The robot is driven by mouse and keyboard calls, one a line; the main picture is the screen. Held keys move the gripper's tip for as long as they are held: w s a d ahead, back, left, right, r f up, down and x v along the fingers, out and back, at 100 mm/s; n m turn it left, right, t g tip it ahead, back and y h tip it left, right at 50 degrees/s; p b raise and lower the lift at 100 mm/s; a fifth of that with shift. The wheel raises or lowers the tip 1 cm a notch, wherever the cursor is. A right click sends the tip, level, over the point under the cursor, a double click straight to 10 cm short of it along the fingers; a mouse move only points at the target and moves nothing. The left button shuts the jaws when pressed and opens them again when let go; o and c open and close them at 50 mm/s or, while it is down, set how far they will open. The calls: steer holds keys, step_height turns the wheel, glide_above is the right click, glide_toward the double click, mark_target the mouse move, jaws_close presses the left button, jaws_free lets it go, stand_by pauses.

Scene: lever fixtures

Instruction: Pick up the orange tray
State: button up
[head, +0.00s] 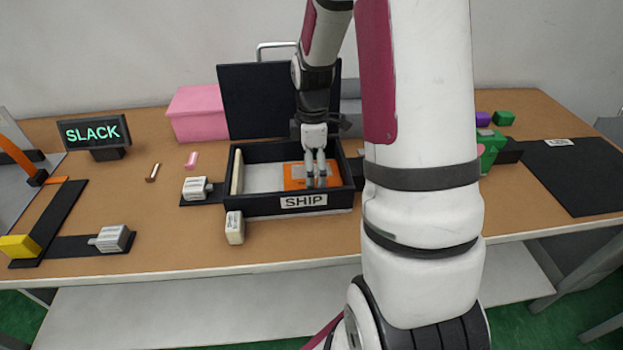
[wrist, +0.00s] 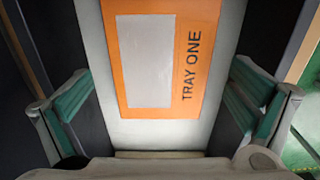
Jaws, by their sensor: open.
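The orange tray (head: 297,170) lies inside the black box marked SHIP (head: 240,203), toward its right side. In the wrist view the orange tray (wrist: 190,80) shows a grey panel and the words TRAY ONE. My gripper (head: 316,180) reaches down into the box over the tray. I cannot tell how far the fingertips are above the tray. Part of the tray is hidden by my fingers in the head view.
The box's raised black lid (head: 252,100) stands behind it. A pink box (head: 198,113), a SLACK sign (head: 95,131) and grey blocks (head: 196,187) are to the left. Green objects (head: 490,150) and a black mat (head: 580,175) are to the right. My arm hides part of the table.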

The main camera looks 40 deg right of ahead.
step_height(320, 180, down, 2)
steer(key=c, duration=1.2)
steer(key=shift+c, duration=0.2)
steer(key=shift+r, duration=0.1)
